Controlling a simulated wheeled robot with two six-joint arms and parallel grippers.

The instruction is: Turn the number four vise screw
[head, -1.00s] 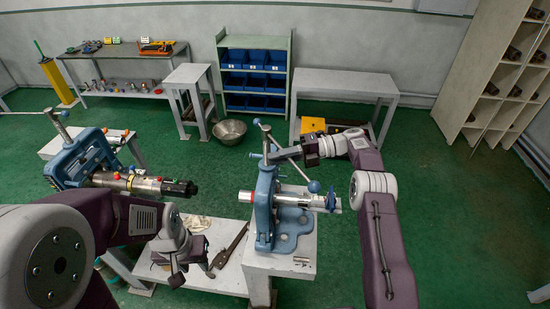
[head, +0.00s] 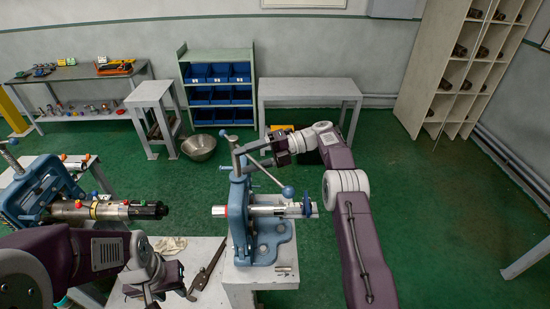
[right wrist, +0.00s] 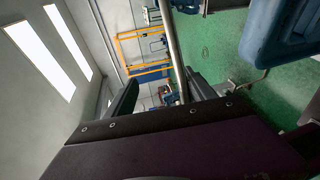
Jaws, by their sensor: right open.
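A blue pipe vise (head: 238,213) stands on a pale stand in the middle of the head view, clamping a shiny pipe (head: 270,210). Its vise screw handle (head: 267,172) is a steel bar with a round blue-grey knob. No number is readable. My right gripper (head: 253,152) is open at the handle's upper part. In the right wrist view a grey bar (right wrist: 172,45) passes between the open fingers (right wrist: 163,93); contact cannot be told. A second blue vise (head: 40,190) at left holds a dark-ended pipe. My left gripper (head: 152,294) hangs low near the bench; its fingers are unclear.
A dark wrench (head: 207,268) and a pale cloth (head: 170,245) lie on the low bench left of the middle vise. A metal bowl (head: 198,147) sits on the green floor behind. A blue-bin shelf (head: 217,60) stands at the back wall.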

